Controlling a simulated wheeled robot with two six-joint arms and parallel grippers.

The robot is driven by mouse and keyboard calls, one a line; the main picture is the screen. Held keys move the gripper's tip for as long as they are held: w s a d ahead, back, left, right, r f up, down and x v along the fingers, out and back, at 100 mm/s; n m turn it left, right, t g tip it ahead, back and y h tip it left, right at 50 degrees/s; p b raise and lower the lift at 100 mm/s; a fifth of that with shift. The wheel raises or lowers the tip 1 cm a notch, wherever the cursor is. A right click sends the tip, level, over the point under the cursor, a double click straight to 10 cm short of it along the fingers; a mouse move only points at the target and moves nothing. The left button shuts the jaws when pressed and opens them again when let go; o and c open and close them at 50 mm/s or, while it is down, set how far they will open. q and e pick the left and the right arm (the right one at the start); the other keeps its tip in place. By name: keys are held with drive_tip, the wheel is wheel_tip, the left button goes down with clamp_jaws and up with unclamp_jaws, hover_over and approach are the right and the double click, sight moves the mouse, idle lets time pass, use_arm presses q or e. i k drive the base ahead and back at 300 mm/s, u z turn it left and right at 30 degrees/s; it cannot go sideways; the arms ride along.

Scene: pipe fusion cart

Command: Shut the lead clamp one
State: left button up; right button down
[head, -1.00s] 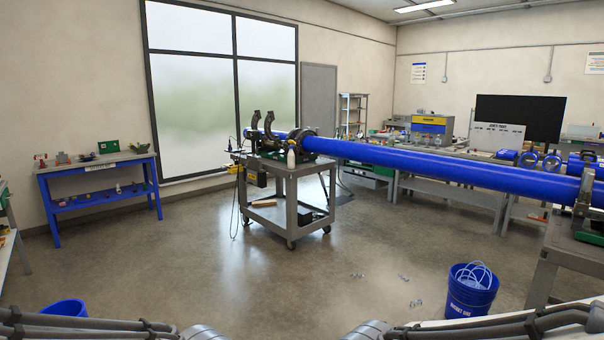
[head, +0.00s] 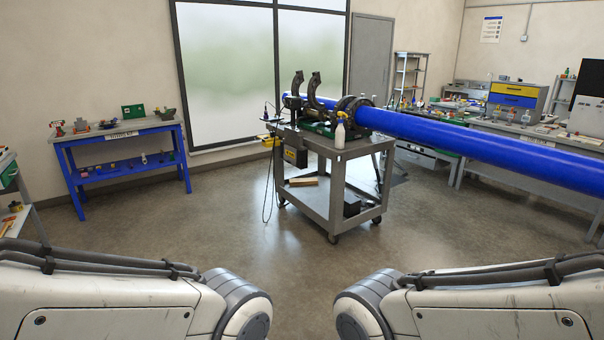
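The pipe fusion cart (head: 312,206) stands ahead of me, right of centre, with the clamp machine on its top. Two dark curved clamp jaws stand raised and open, the left one (head: 297,83) and the right one (head: 313,88). I cannot tell which is lead clamp one. Only my arm links show at the bottom of the head view; neither gripper is in view.
A white spray bottle (head: 340,131) stands at the cart's near right corner. A wood block and a black box lie on its lower shelf. A blue table (head: 120,137) with tools stands at left, a workbench (head: 480,132) at right. The floor between is clear.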

sight(315, 81)
drive_tip(key=u, duration=0.15)
drive_tip(key=i, duration=2.2)
drive_tip(key=u, duration=0.25)
drive_tip(key=i, duration=3.1)
